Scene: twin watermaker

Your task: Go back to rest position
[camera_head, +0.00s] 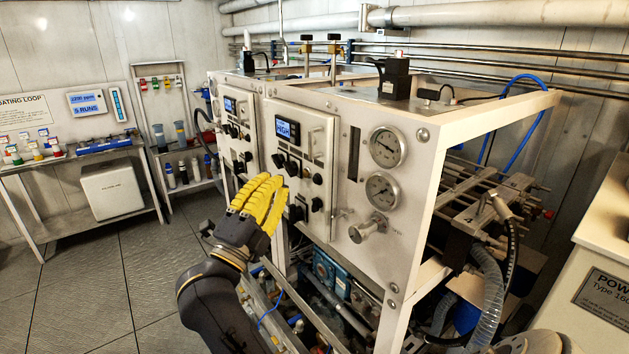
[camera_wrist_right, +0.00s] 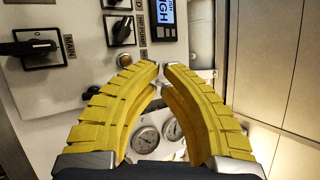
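My right gripper (camera_head: 268,193), with yellow segmented fingers on a dark arm, is in front of the white machine's control panel (camera_head: 325,170) in the camera_head view. In the right wrist view the fingertips of this gripper (camera_wrist_right: 161,67) come together with only a sliver between them, and nothing is held. The panel shows behind the fingers, with a black knob (camera_wrist_right: 122,30) and a lit blue display (camera_wrist_right: 167,12). I cannot tell how far the fingertips are from the panel. My left gripper is in neither view.
The machine's frame (camera_head: 405,300) holds pressure gauges (camera_head: 388,146), hoses (camera_head: 490,285) and pipes close to my right arm. A side table (camera_head: 80,160) with bottles stands at left. A white cabinet (camera_head: 600,250) stands at right. The floor (camera_head: 90,280) at left is clear.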

